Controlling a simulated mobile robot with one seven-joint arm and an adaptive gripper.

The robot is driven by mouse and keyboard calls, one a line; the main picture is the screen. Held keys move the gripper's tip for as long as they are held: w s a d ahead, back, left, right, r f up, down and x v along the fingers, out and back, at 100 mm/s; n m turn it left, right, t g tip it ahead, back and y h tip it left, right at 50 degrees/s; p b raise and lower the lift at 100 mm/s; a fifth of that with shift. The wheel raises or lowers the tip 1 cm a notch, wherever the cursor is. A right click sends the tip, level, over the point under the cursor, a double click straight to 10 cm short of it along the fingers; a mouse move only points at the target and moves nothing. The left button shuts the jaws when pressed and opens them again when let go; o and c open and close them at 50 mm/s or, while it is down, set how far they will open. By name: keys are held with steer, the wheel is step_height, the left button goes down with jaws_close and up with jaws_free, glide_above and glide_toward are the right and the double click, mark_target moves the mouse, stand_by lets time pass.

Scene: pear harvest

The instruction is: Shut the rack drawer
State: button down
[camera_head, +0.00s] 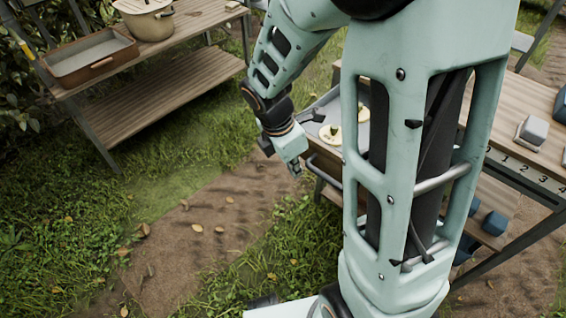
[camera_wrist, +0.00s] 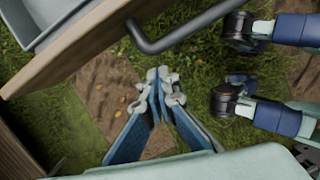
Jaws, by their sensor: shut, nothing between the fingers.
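The rack drawer (camera_head: 322,155) stands pulled out, with a wooden front and a grey inside holding pale round pieces and a dark tool. My arm hides part of it in the head view. Its wooden front (camera_wrist: 85,45) and dark bar handle (camera_wrist: 185,36) show in the wrist view, with a grey inner edge at the top left. My gripper (camera_head: 295,171) is just left of the drawer front in the head view. In the wrist view my gripper (camera_wrist: 160,76) has its fingertips together, empty, below the handle in the picture. I see no clear contact.
A wooden shelf table at the left carries a brown tray (camera_head: 92,58) and a cream pot (camera_head: 146,18). The numbered rack table (camera_head: 508,112) is at the right, with blue-grey blocks. Grass and a dirt path between are clear.

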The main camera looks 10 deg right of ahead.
steer(key=shift+w+d+r, duration=0.2)
steer(key=shift+d+r, duration=0.1)
steer(key=shift+d, duration=0.3)
steer(key=w+d+p, duration=0.3)
steer(key=w+d, duration=0.2)
steer(key=d, duration=0.2)
steer(key=w+d+p, duration=0.4)
steer(key=w+d, duration=0.2)
steer(key=d, duration=0.2)
steer(key=w+d+p, duration=0.4)
steer(key=w+d, duration=0.2)
steer(key=d, duration=0.2)
steer(key=shift+d, duration=0.2)
steer(key=shift+w+d, duration=0.2)
steer(key=shift+d, duration=0.05)
steer(key=shift+r, duration=0.1)
